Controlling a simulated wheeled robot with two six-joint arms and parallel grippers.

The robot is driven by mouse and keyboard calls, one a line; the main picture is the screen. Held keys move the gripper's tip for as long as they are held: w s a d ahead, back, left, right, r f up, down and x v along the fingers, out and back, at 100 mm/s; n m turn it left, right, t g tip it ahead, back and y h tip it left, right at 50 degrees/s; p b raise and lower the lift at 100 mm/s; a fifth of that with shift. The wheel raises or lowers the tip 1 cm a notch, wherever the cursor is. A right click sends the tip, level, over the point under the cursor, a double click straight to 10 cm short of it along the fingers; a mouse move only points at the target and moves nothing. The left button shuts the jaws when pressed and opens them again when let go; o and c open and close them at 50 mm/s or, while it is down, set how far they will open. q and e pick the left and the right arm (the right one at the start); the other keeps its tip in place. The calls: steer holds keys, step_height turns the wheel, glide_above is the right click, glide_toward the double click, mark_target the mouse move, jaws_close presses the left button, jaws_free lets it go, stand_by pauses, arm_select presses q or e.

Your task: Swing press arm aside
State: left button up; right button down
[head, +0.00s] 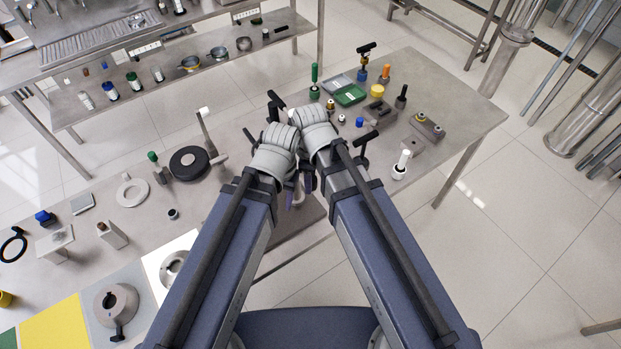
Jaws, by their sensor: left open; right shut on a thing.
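My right gripper (276,103) is the upper one, at the far side of the two wrists over the table. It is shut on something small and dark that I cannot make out. My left gripper (302,186) is the lower one, just below the crossed wrists; it is open, and its fingers are partly hidden by my arms. The press arm cannot be told for sure. A tilted metal lever with a white knob (204,112) stands left of my wrists, beside a thick black ring (189,163); neither gripper touches it. My wrists hide the middle of the table.
A green tray (349,95), a yellow cylinder (377,91) and several upright tools stand on the right part of the table (452,84). A white ring (132,192) and a flanged metal part (115,303) lie left. A second bench (120,65) stands behind.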

steer(key=shift+c, duration=2.3)
jaws_free()
steer(key=shift+s+a, duration=0.1)
steer(key=shift+r, duration=0.15)
step_height(320, 180, up, 8)
steer(key=p, duration=0.8)
steer(key=shift+f, duration=0.2)
steer(key=shift+f, duration=0.1)
